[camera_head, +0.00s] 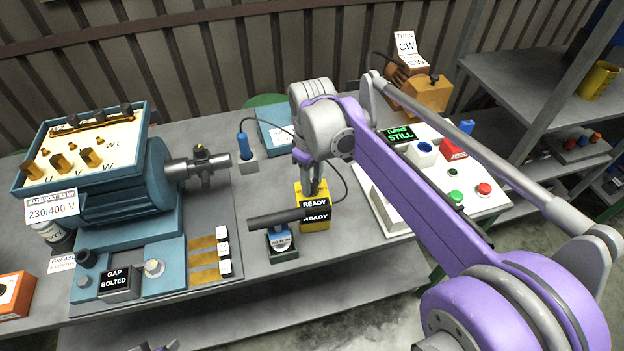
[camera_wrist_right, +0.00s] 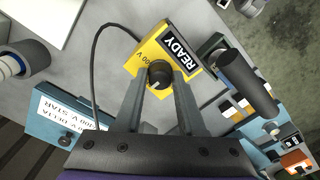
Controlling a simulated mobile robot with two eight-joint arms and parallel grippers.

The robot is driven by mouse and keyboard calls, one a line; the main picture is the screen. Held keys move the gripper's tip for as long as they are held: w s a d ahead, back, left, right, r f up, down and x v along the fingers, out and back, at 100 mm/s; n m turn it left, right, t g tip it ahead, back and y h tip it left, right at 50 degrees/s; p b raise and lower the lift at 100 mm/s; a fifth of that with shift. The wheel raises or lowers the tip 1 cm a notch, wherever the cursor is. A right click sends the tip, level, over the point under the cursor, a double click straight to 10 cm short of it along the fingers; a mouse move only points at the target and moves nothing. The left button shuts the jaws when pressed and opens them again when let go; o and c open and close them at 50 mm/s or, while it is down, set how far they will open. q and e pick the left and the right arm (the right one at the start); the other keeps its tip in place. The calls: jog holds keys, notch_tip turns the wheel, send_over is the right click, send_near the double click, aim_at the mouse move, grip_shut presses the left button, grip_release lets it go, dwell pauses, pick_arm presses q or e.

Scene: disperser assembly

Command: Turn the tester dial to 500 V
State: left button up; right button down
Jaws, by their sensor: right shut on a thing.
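The tester is a yellow box (camera_head: 312,219) with a black panel reading READY, on the table's middle. In the wrist view its yellow top (camera_wrist_right: 147,53) carries a black round dial (camera_wrist_right: 159,73) with a pale pointer mark. A label ending in "0 V" is partly visible beside the dial; the dial's setting cannot be read. My right gripper (camera_head: 312,188) points down over the tester. In the wrist view its two fingers (camera_wrist_right: 159,88) are shut on the dial, one on each side. Small dark parts at the head view's bottom edge may be my left gripper (camera_head: 152,347).
A black cylindrical tool (camera_head: 284,217) lies close to the tester's left side. A black cable loops beside the gripper. The blue motor (camera_head: 125,185) stands left. A white panel with buttons (camera_head: 455,172) and a STILL display stands right.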

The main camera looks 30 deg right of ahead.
aim_at(312, 184)
jog(key=shift+m, duration=0.3)
jog(key=m, duration=0.2)
jog(key=shift+m, duration=0.3)
jog(key=shift+m+p, duration=0.45)
jog(key=shift+m, duration=1.35)
jog(key=c, duration=0.5)
grip_release()
notch_tip(312, 184, up, 11)
jog(key=shift+p, duration=0.4)
